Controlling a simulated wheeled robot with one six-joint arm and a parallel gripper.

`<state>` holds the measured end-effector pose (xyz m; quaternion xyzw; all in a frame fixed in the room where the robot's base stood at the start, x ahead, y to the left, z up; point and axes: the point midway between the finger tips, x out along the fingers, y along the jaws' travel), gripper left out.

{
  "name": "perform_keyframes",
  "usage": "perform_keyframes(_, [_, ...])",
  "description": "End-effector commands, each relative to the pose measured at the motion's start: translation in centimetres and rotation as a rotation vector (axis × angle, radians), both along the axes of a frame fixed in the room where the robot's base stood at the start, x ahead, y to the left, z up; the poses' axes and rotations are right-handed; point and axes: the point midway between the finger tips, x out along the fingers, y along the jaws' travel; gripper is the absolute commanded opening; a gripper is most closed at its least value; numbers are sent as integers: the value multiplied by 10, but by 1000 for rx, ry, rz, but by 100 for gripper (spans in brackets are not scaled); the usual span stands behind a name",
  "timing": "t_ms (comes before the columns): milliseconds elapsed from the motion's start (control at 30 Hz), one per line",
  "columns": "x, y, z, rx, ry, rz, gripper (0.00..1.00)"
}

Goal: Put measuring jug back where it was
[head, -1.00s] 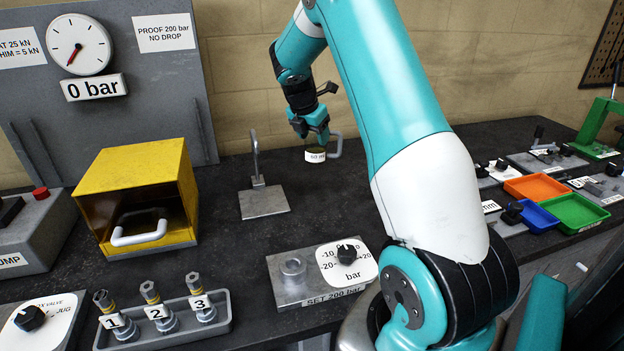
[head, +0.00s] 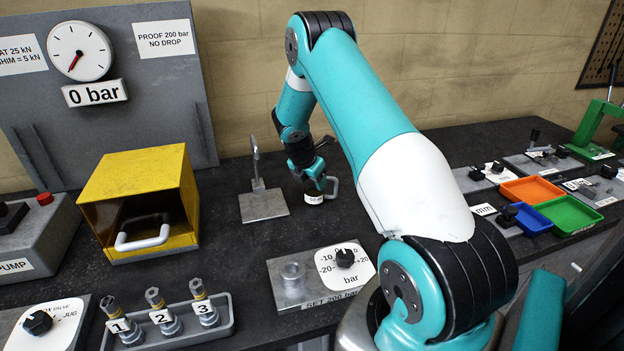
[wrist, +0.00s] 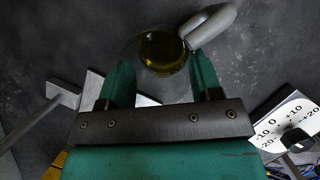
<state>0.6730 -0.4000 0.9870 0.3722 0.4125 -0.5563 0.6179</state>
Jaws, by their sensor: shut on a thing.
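The measuring jug (head: 314,197) is a small cup with a white label and a light grey handle on its right side. In the wrist view the jug (wrist: 160,52) shows from above with yellowish liquid inside and its handle (wrist: 210,25) at upper right. My gripper (head: 312,182) is shut on the jug, with its two green fingers (wrist: 163,85) at either side of it. The jug is upright, at or just above the black bench top; I cannot tell whether it touches. A metal plate with an upright hooked post (head: 263,205) stands just left of it.
A yellow box with a white handle (head: 145,235) stands at left. Three numbered fittings sit in a grey tray (head: 225,318) at front left. A bar dial block (head: 320,275) is in front. Orange (head: 535,188), blue and green trays lie at right. Bench behind the jug is clear.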

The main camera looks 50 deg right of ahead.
Motion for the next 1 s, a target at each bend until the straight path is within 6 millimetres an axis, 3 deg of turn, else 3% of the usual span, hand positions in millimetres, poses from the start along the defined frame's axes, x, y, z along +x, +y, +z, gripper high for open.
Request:
perform_keyframes(167, [0, 0, -3, 0, 0, 0, 28])
perform_keyframes(200, [0, 0, -3, 0, 0, 0, 63])
perform_keyframes(300, [0, 0, -2, 0, 1, 0, 84])
perform_keyframes(667, [0, 1, 4, -1, -1, 1, 84])
perform_keyframes(1000, [-1, 27, 65, -3, -5, 3, 84])
